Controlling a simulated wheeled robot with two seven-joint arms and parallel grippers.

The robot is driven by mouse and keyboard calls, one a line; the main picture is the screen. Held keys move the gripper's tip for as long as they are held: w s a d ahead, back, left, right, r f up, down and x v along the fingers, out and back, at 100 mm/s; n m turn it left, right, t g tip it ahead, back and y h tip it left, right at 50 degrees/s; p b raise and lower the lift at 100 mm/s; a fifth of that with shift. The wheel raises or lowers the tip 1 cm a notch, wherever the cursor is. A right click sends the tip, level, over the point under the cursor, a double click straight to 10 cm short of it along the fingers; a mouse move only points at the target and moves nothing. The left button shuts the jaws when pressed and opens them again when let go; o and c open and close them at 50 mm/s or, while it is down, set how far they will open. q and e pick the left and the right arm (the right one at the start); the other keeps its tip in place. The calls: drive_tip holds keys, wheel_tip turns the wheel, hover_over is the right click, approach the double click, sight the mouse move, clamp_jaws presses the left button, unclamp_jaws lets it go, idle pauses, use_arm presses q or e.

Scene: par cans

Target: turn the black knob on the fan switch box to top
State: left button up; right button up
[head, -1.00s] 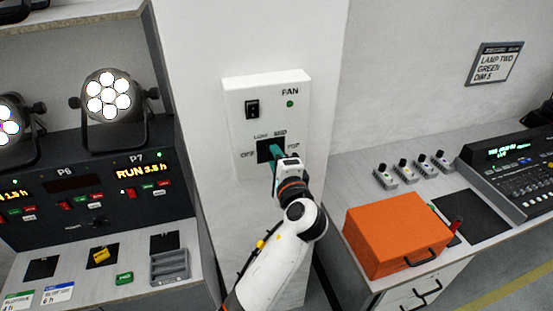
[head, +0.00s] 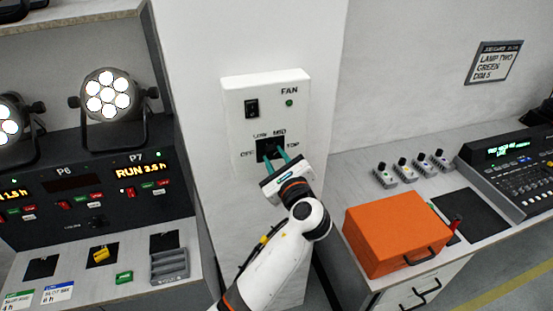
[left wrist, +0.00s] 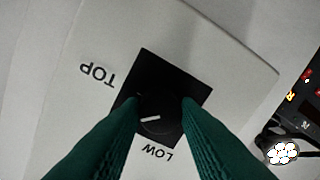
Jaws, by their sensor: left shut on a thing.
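The white fan switch box (head: 236,98) is on the pillar in the head view, with OFF, LOW, MID and TOP printed around a black square plate. The black knob (left wrist: 158,112) is on this plate, and a short white line on it points roughly left in the left wrist view. TOP is at the left there and LOW below; MID and OFF are hidden. My left gripper (head: 276,156) is shut on the knob, one green finger on each side of it. My right gripper is not in view.
A black rocker switch (head: 252,108) and a green light (head: 289,103) are higher on the box. An orange case (head: 390,236) stands on the right counter. A lamp rack (head: 100,180) stands at the left. The space before the pillar is clear apart from my arm.

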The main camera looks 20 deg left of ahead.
use_arm(q)
drive_tip(key=m, duration=0.3)
drive_tip(key=shift+a+r+m, duration=0.1)
drive_tip(key=shift+r+m, duration=0.2)
drive_tip(key=m, duration=0.4)
drive_tip(key=shift+t, duration=0.3)
drive_tip(key=shift+m, duration=0.3)
drive_tip(key=shift+y, duration=0.3)
